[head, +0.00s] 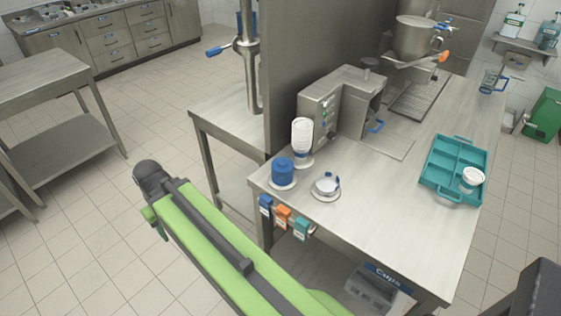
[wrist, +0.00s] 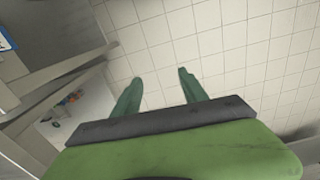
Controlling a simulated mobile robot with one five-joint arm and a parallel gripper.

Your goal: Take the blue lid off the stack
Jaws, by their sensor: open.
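A stack of blue lids (head: 283,171) stands on a round white base near the table's front left corner in the head view. Single lids in the stack cannot be told apart. My gripper's two green fingers show in the wrist view (wrist: 158,90), apart and empty, over the tiled floor. In the head view my green arm reaches left of the table, and the fingers are not clear there. The stack does not show in the wrist view.
A grey machine (head: 335,105) stands behind. A teal tray (head: 437,186) holds a white cup (head: 471,180). Coloured tags (head: 283,214) hang on the table's front edge.

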